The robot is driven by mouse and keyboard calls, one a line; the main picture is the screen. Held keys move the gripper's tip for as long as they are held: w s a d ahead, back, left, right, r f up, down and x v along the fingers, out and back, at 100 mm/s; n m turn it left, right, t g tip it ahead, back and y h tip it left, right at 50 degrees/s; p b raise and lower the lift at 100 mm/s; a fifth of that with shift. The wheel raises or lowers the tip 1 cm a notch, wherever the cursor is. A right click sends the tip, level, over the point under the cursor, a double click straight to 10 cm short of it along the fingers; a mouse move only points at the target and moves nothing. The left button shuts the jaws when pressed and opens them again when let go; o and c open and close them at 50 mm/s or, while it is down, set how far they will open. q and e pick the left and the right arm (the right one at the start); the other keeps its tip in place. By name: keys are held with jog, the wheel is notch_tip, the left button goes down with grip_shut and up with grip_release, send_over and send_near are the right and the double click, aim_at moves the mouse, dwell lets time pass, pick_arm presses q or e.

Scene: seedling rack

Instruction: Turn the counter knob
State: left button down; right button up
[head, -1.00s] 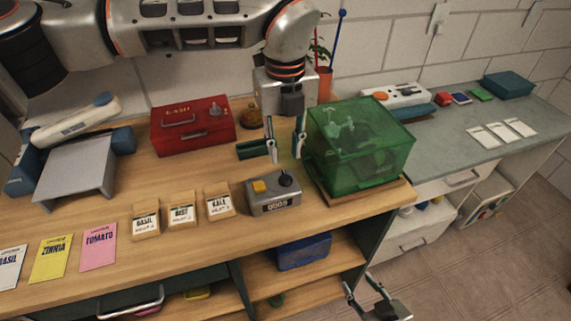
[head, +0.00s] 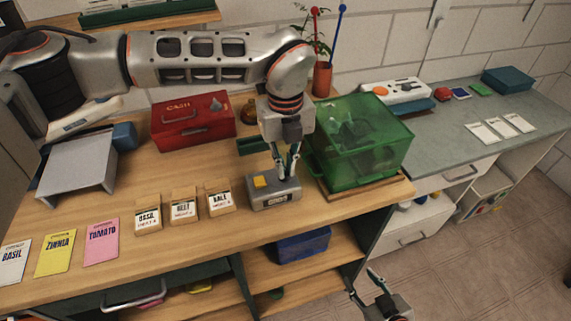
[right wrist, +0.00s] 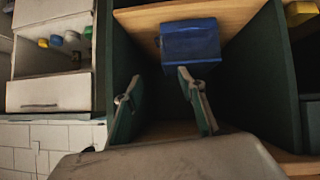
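The counter (head: 262,201) is a small grey box with a yellow button (head: 260,182) on top and a display on its front. It stands on the wooden bench near the front edge. My left gripper (head: 287,174) reaches down onto the right side of its top, with its fingers drawn close together at the knob. The dark knob is hidden between and behind the fingertips. My right gripper (head: 364,284) is open and empty, low in front of the bench; its spread fingers also show in the right wrist view (right wrist: 165,100).
A green translucent box (head: 365,140) on a wooden board stands close to the right of my left gripper. Seed packets (head: 183,207) lie left of the counter. A red cash box (head: 192,122) stands behind. A blue bin (head: 303,246) sits on the shelf below.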

jog(key=shift+a+f, duration=0.1)
jog(key=shift+a, duration=0.1)
pick_arm(q)
jog(key=shift+m+b, duration=0.35)
jog(key=shift+m, duration=0.05)
jog(key=shift+f+m+b, duration=0.1)
jog(key=shift+m+b, duration=0.35)
jog(key=shift+m, duration=0.25)
jog(key=m+b, duration=0.1)
jog(key=m, duration=0.1)
jog(key=shift+m, duration=0.3)
jog(key=m, duration=0.3)
jog(key=shift+m+b, duration=0.3)
jog(key=shift+b, duration=0.1)
jog(key=m, duration=0.3)
jog(key=shift+m, duration=0.3)
jog(key=m, duration=0.4)
jog(key=shift+m, duration=0.3)
jog(key=shift+m+p, duration=0.3)
jog(key=shift+m, duration=0.3)
pick_arm(e)
jog(key=shift+w+a+f, duration=0.15)
jog(key=shift+f, duration=0.75)
